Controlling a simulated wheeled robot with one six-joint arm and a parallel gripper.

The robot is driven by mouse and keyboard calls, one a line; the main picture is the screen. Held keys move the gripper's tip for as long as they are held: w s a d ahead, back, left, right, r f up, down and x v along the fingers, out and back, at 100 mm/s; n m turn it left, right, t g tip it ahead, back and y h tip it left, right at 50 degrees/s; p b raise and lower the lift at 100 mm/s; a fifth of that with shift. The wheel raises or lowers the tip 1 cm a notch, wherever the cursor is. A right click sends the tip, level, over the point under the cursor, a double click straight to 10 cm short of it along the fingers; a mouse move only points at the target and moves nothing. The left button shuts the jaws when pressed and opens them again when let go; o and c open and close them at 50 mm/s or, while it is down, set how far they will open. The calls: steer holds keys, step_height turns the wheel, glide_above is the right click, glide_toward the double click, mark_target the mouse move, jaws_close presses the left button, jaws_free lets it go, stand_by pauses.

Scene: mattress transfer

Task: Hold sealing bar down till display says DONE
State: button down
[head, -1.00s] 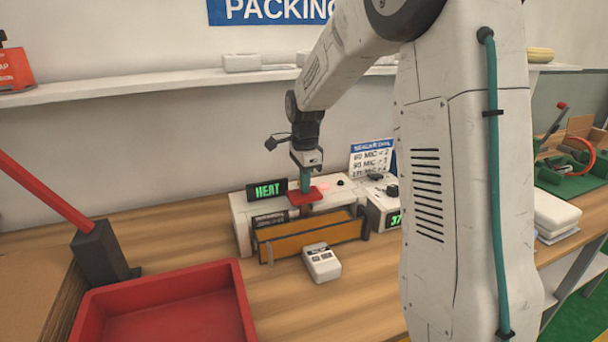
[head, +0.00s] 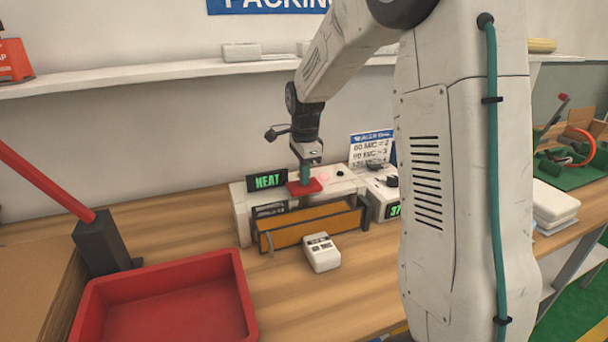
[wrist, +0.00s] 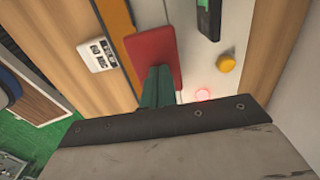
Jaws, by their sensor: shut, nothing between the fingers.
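The sealer (head: 343,186) is a white box on the wooden bench, with an orange front bar (head: 310,230). Its display (head: 267,180) reads HEAT in green. A red pad (head: 313,188) sits on top of the sealer; it also shows in the wrist view (wrist: 149,50). My gripper (head: 305,182) is shut and empty, pointing down with its green fingertips against the red pad. In the wrist view the fingertips (wrist: 157,80) cover part of the pad's near edge. A pinkish-red light (wrist: 203,95) glows near a yellow button (wrist: 226,63).
A small white device (head: 321,253) stands in front of the sealer. A white box with a green readout (head: 383,190) is at its right. A red tray (head: 165,300) and a red lever (head: 45,178) are at the left. A printed card (head: 372,149) stands behind.

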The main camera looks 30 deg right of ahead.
steer(key=shift+s+f, duration=0.2)
steer(key=shift+f, duration=0.15)
stand_by(0.5)
step_height(320, 180, up, 15)
steer(key=shift+w, duration=0.15)
steer(key=shift+f, duration=0.15)
stand_by(0.6)
steer(key=s+a+f+n, duration=0.1)
steer(key=s+a+n, duration=0.3)
steer(key=s, duration=0.7)
steer(key=s+a+f+n+t, duration=0.1)
steer(key=s+a+n, duration=0.3)
steer(key=s+n, duration=0.5)
steer(key=s+a+f+n, duration=0.2)
steer(key=s+a+n, duration=0.2)
steer(key=s+n, duration=0.3)
steer(key=s, duration=0.5)
steer(key=shift+s+a+f, duration=0.25)
steer(key=shift+s+f, duration=0.05)
steer(key=shift+s, duration=0.1)
